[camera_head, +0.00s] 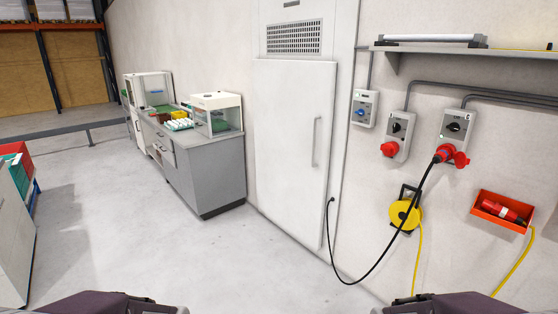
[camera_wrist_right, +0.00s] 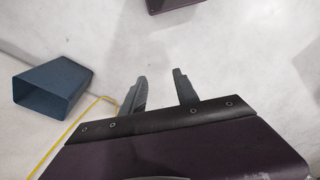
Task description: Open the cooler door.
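The cooler is a tall white cabinet against the wall in the head view. Its door (camera_head: 290,150) is shut, with a vertical bar handle (camera_head: 316,142) near the right edge and a vent grille above it. My right gripper (camera_wrist_right: 160,80) shows in the right wrist view, with its two dark fingers apart and nothing between them, over the pale floor. It is well away from the door. In the head view only dark parts of my two arms show at the bottom edge. My left gripper's fingers cannot be made out there.
A grey counter (camera_head: 215,165) with egg trays (camera_head: 180,124) stands left of the cooler. A black cable (camera_head: 372,268) hangs from a wall socket (camera_head: 456,130) to the cooler's right side. A blue-grey open container (camera_wrist_right: 50,85) and yellow cable lie on the floor. Floor before the door is clear.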

